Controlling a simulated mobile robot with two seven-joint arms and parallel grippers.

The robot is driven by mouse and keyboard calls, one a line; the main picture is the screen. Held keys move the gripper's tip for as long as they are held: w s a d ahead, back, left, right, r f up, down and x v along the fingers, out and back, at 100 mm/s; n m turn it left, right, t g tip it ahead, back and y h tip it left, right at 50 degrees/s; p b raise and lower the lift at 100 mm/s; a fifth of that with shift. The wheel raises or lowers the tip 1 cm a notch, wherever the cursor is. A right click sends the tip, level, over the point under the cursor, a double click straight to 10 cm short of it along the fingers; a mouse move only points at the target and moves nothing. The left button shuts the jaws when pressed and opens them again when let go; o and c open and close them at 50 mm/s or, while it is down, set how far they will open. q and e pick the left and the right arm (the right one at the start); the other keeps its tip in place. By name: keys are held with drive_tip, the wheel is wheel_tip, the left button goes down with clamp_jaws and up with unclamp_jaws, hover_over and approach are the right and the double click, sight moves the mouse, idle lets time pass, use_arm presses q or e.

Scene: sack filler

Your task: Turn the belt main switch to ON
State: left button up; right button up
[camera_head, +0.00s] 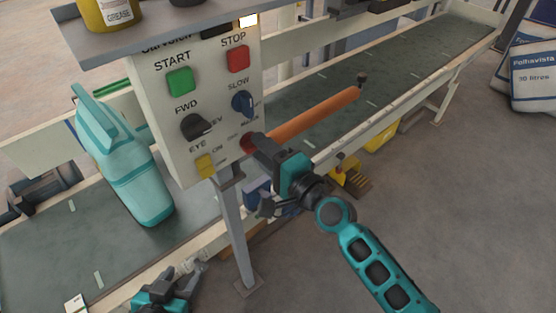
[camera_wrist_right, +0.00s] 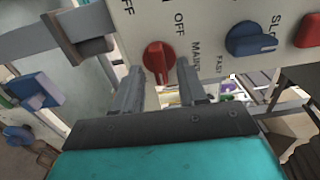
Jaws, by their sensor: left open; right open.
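The belt main switch is a red rotary knob on the front of the pale control panel (camera_head: 215,120). In the right wrist view the knob (camera_wrist_right: 159,60) stands between my fingertips, with the labels OFF and MAIN beside it; I cannot tell its setting for certain. In the head view only a bit of the red knob (camera_head: 246,141) shows behind my right gripper (camera_head: 258,147). My right gripper is open in front of the knob, its fingers either side; contact is not clear. My left gripper (camera_head: 182,277) is open and empty, low beside the conveyor.
The panel also carries a green START button (camera_head: 180,81), a red STOP button (camera_head: 238,59), a blue speed knob (camera_head: 242,102), a black FWD/REV knob (camera_head: 196,126) and a yellow eye switch (camera_head: 205,165). An orange bar (camera_head: 315,115) is close to my right gripper. A conveyor (camera_head: 410,60) runs behind.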

drive_tip(key=b+v, duration=0.1)
drive_tip(key=v, duration=1.1)
drive_tip(key=shift+s, duration=0.2)
drive_tip(key=shift+d, duration=0.1)
drive_tip(key=s+d+f+n+g+h, duration=0.2)
drive_tip(key=s+d+f+n+h, duration=0.2)
drive_tip(key=f, duration=0.5)
drive_tip(key=s+d+f+n+g+h, duration=0.1)
drive_tip(key=s+d+f+n+h, duration=0.3)
drive_tip(key=f+n, duration=0.5)
drive_tip(key=shift+d+f+n+g+h, duration=0.3)
drive_tip(key=shift+d+g, duration=0.1)
drive_tip(key=shift+d, duration=0.4)
